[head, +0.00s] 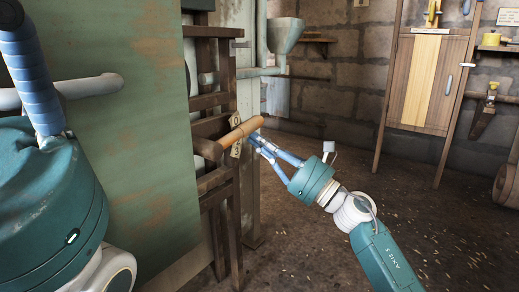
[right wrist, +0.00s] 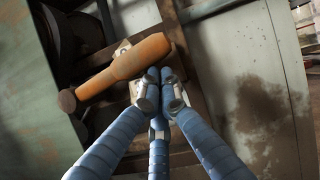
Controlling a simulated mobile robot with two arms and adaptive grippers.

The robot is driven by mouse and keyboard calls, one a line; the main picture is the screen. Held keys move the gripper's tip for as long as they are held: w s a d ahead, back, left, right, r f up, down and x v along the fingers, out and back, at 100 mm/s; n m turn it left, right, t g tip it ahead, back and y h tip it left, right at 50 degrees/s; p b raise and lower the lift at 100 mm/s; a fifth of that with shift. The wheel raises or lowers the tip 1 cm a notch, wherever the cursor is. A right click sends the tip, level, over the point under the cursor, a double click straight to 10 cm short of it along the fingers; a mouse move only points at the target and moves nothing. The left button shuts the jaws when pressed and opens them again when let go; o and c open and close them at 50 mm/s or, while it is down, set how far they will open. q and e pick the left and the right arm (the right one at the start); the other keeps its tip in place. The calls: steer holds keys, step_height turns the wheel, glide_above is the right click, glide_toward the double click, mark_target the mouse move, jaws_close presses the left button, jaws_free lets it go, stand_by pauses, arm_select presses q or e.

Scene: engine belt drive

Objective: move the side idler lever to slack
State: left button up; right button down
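The side idler lever's orange-brown wooden handle (head: 241,132) sticks out from the machine's dark wooden frame in the head view. It lies diagonally across the right wrist view (right wrist: 125,65), with a round dark knob at its lower left end. Small pale tags (head: 236,149) sit behind the handle. My right gripper (head: 256,138) is at the handle's outer end. In the right wrist view its blue fingers (right wrist: 163,82) converge with tips together, just below the handle; whether they touch it is unclear. My left gripper (head: 33,70) shows only partly at the left edge.
A green panel (head: 120,130) stands at the left of the lever, with a grey pipe in front. A metal funnel (head: 284,36) is behind the frame. A wooden cabinet (head: 430,80) stands at the back right. The floor (head: 330,240) on the right is mostly clear.

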steer(key=shift+r+p, duration=0.45)
steer(key=shift+r, duration=0.75)
steer(key=shift+f, duration=0.15)
